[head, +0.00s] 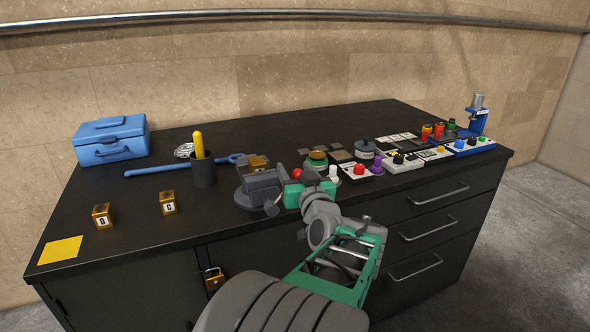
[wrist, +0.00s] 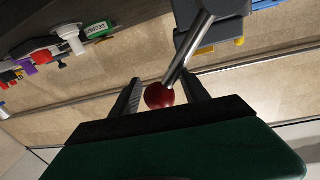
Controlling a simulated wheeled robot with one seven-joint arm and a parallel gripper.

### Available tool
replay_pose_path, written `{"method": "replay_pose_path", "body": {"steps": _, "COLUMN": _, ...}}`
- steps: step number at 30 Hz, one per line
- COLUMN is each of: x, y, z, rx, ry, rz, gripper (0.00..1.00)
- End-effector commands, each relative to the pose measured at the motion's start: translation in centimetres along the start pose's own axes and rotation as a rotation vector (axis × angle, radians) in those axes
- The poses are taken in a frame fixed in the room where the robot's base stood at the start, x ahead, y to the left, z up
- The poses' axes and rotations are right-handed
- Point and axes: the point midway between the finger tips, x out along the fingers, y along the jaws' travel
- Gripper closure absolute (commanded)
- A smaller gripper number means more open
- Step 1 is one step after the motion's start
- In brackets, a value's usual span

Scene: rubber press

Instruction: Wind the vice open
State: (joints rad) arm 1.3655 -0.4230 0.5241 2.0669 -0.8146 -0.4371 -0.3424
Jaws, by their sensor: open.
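The grey vice (head: 262,188) stands near the front edge of the bench, with a gold block (head: 258,163) at its jaws. The vice's grey body (wrist: 215,25) also shows at the top of the wrist view. Its handle is a metal bar (wrist: 188,50) ending in a red ball (wrist: 159,95); the ball also shows in the head view (head: 297,174). My gripper (wrist: 160,78) is open, with its two dark fingers on either side of the ball and bar end. I cannot tell whether either finger touches them. In the head view my green gripper (head: 293,193) is right beside the vice.
Gold blocks D (head: 102,216) and C (head: 168,202) stand further left. Several control boxes with knobs (head: 402,162) crowd the right. A padlock (head: 213,278) hangs in front.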

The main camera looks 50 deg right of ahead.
Motion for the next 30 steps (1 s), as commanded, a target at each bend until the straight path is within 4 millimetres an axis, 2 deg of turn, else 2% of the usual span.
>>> {"method": "replay_pose_path", "body": {"steps": 7, "x": 0.12, "y": 0.01, "z": 0.03, "rx": 0.000, "ry": 0.000, "rz": 0.001, "gripper": 0.48}}
{"method": "replay_pose_path", "body": {"steps": 26, "x": 0.10, "y": -0.01, "z": 0.04, "rx": -0.001, "ry": -0.001, "rz": 0.000, "gripper": 1.00}}
{"method": "replay_pose_path", "body": {"steps": 30, "x": 0.10, "y": 0.00, "z": 0.05, "rx": 0.000, "ry": -0.001, "rz": 0.000, "gripper": 1.00}}
